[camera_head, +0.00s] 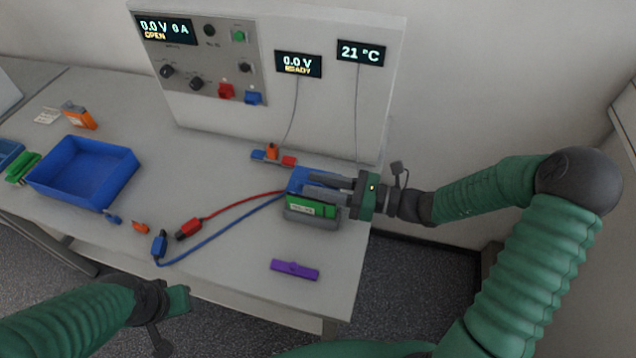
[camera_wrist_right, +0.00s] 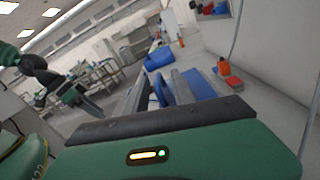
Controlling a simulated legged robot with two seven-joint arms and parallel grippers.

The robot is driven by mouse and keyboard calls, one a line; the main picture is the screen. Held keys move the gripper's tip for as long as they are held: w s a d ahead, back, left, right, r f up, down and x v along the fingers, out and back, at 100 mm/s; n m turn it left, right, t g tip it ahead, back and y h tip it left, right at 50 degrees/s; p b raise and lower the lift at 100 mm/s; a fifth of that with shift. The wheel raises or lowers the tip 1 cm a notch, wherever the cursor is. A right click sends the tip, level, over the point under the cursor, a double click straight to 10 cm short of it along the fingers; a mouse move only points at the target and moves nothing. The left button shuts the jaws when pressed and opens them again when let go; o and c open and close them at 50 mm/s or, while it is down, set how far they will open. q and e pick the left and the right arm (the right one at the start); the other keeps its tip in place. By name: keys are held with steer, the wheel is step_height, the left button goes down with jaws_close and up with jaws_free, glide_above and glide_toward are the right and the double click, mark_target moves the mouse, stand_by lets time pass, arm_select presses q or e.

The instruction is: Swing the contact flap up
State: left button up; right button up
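A grey cell holder (camera_head: 312,218) stands near the bench's right end, with a green battery (camera_head: 305,207) along its front side. A blue part (camera_head: 300,178) at its back may be the contact flap; it shows in the right wrist view (camera_wrist_right: 205,84) too. My right gripper (camera_head: 318,188) reaches over the holder from the right. Its two grey fingers are spread apart, with blue visible between them in the wrist view (camera_wrist_right: 166,92); I cannot tell whether they touch it. My left gripper (camera_head: 184,299) hangs in front of the bench, and its finger opening is unclear.
Red (camera_head: 188,229) and blue (camera_head: 159,245) lead plugs lie left of the holder, their cables running to it. A purple bar (camera_head: 294,270) lies in front. A blue tray (camera_head: 84,172) sits at left. The instrument panel (camera_head: 330,105) stands behind.

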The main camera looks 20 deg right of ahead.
steer(key=shift+a, duration=0.3)
jaws_close()
stand_by(1.2)
